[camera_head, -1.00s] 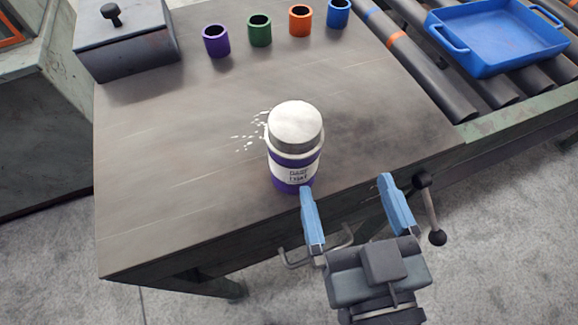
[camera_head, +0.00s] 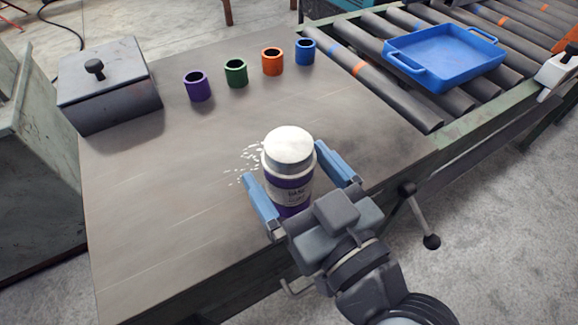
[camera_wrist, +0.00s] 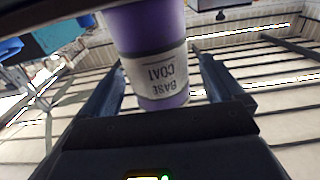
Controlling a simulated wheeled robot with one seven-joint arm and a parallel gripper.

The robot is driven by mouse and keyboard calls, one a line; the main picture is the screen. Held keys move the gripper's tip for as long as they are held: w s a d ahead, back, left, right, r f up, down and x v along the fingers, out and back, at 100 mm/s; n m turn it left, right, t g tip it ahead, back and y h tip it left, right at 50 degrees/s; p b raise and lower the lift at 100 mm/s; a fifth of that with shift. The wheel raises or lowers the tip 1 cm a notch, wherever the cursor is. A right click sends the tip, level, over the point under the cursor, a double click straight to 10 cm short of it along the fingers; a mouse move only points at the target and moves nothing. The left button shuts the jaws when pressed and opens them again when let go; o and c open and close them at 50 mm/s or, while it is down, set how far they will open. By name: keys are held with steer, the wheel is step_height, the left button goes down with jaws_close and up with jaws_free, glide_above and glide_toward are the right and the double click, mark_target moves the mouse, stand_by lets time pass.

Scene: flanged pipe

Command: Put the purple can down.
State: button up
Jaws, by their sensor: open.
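The purple can (camera_head: 287,190) has a white label and a pale lid, and stands upright on the grey table (camera_head: 180,200) near its front edge. My gripper (camera_head: 292,172) has its two blue fingers apart, one on each side of the can. In the wrist view the can (camera_wrist: 155,45) sits between the fingers, its label reading BASE COAT upside down. Space shows between the can and the fingers there. The can's base is partly hidden by my gripper in the head view.
Purple (camera_head: 197,87), green (camera_head: 236,74), orange (camera_head: 272,62) and blue (camera_head: 305,52) cups stand in a row at the back. A lidded grey box (camera_head: 108,88) is at back left. A blue tray (camera_head: 445,60) lies on the roller conveyor. White specks mark the table beside the can.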

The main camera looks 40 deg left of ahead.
steer(key=shift+x, duration=1.6)
steer(key=shift+f, duration=0.1)
steer(key=c, duration=1.4)
